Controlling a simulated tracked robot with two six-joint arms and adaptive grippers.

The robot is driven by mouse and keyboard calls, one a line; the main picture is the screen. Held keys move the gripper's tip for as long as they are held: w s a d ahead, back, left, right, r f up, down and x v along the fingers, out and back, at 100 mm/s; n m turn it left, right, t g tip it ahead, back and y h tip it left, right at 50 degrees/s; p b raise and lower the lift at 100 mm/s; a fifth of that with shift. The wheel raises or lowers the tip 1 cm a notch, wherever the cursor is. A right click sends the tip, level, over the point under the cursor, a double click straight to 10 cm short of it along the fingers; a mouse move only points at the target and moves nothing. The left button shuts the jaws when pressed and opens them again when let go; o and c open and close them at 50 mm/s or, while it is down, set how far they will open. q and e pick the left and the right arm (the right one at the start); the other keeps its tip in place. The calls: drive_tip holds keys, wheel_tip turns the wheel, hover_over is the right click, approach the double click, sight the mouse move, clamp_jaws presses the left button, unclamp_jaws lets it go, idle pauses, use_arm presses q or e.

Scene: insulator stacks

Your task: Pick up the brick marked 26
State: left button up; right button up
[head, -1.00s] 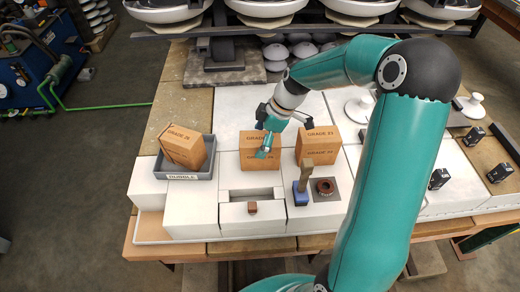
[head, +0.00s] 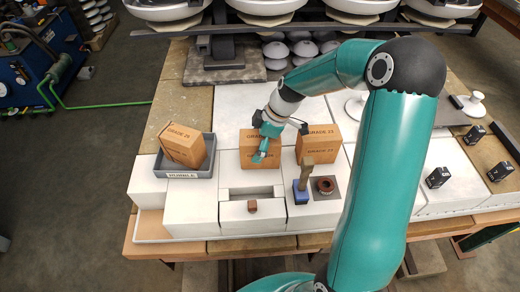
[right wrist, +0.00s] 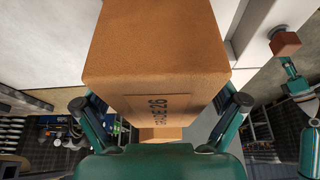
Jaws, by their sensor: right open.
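A tan brick (head: 258,161) stands on the white blocks in the middle of the head view. Its number is partly covered there. In the right wrist view this brick (right wrist: 160,50) reads "GRADE 26". My right gripper (head: 276,134) is at the top of the brick, with a teal finger in front of its face. In the right wrist view the open fingers of the gripper (right wrist: 163,103) stand one on each side of the brick, with a gap visible at the right. I cannot tell whether the left finger touches.
Another tan brick (head: 318,146) stands close on the right. A tilted tan brick (head: 184,146) rests in a grey tray (head: 192,174) on the left. A small brown cube (head: 252,206), a blue-based brush (head: 301,196) and a brown ring (head: 325,187) are in front.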

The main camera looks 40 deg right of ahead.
drive_tip(key=shift+f, duration=0.1)
drive_tip(key=shift+c, duration=0.3)
drive_tip(key=c, duration=1.6)
